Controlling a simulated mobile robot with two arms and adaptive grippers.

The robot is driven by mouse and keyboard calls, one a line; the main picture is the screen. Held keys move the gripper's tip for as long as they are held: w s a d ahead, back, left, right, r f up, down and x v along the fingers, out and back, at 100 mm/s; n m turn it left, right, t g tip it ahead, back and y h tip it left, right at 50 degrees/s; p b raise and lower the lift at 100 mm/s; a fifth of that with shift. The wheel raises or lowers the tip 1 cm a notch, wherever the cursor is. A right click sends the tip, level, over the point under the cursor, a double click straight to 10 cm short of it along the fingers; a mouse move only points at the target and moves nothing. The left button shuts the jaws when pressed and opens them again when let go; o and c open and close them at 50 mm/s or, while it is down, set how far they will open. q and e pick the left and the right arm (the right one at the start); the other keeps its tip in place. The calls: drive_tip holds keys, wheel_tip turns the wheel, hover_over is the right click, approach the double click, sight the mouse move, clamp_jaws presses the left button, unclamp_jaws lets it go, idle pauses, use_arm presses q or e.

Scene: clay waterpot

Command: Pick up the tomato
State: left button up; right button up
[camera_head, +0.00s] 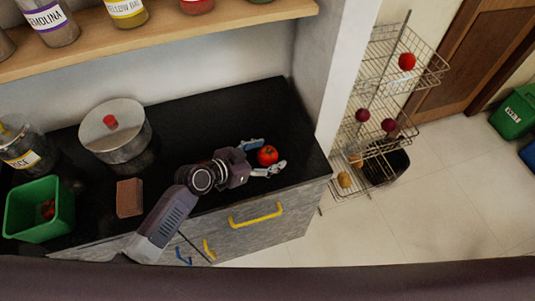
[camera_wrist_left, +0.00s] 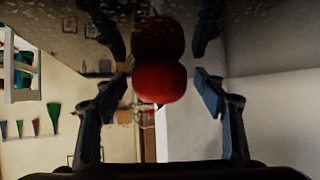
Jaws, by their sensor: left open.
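A red tomato (camera_head: 267,155) with a small green top sits on the black countertop (camera_head: 228,112) near its right end. My left gripper (camera_head: 265,155) is open around it in the head view, with one finger on the far side and one on the near side. In the left wrist view the tomato (camera_wrist_left: 159,84) lies between the two open fingers of the left gripper (camera_wrist_left: 160,88), with a visible gap on each side. Its reflection shows in the dark counter. My right gripper is in neither view.
A green bin (camera_head: 38,209) with a red item inside stands at the counter's left. A lidded pot (camera_head: 116,137) and a brown block (camera_head: 130,198) are left of my arm. A wall (camera_head: 325,80) rises behind the right end. A wire rack (camera_head: 385,95) stands beyond it.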

sight(267, 151)
use_arm(q)
drive_tip(key=c, duration=0.6)
drive_tip(key=shift+c, duration=1.3)
drive_tip(key=c, duration=0.5)
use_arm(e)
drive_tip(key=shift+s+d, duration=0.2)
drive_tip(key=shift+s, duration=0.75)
use_arm(q)
drive_tip(key=shift+r, duration=0.1)
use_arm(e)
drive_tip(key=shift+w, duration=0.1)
use_arm(q)
drive_tip(key=shift+r, duration=0.5)
wheel_tip(267, 151, up, 19)
drive_tip(key=shift+f, duration=0.1)
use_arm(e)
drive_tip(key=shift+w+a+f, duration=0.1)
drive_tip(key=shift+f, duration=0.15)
